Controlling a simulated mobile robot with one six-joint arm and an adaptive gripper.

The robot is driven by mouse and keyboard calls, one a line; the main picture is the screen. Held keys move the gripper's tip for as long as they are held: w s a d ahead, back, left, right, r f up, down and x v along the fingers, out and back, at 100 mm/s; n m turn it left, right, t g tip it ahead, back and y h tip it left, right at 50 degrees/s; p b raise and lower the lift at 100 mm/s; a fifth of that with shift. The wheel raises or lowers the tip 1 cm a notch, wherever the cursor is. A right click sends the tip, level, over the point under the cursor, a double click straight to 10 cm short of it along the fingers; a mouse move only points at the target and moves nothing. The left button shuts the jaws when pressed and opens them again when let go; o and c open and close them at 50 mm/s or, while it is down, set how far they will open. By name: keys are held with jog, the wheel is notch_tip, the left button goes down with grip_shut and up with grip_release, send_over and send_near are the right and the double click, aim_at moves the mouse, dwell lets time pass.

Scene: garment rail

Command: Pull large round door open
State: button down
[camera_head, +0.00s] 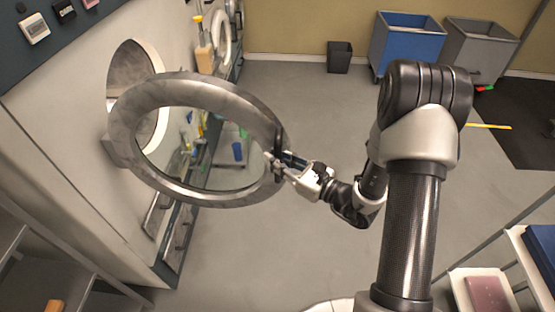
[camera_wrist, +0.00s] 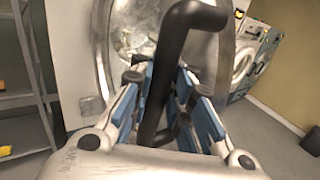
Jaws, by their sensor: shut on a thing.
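The large round door (camera_head: 160,88) is a metal ring with a clear middle, and it stands swung out from the machine front at the left. The round opening (camera_head: 150,62) of the machine shows behind it. A dark handle (camera_head: 279,140) sits on the ring's right edge, and it shows large as a black bar in the wrist view (camera_wrist: 186,50). My gripper (camera_head: 280,163) is at this handle, with its blue-padded fingers (camera_wrist: 165,100) on both sides of the bar, shut on it. The door's metal rim (camera_wrist: 228,55) shows behind the handle.
Blue (camera_head: 408,45) and grey (camera_head: 478,52) bins and a dark bin (camera_head: 340,57) stand at the back. Shelves (camera_head: 50,270) stand at lower left, and a rack with a pink item (camera_head: 487,293) at lower right. The grey floor (camera_head: 290,240) between is clear.

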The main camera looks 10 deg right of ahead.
jog(key=shift+w+d, duration=0.1)
jog(key=shift+d, duration=0.05)
jog(key=c, duration=2)
grip_release()
jog(key=o, duration=0.3)
jog(key=shift+d, duration=0.15)
jog(key=shift+o, duration=1.1)
jog(key=v, duration=1.2)
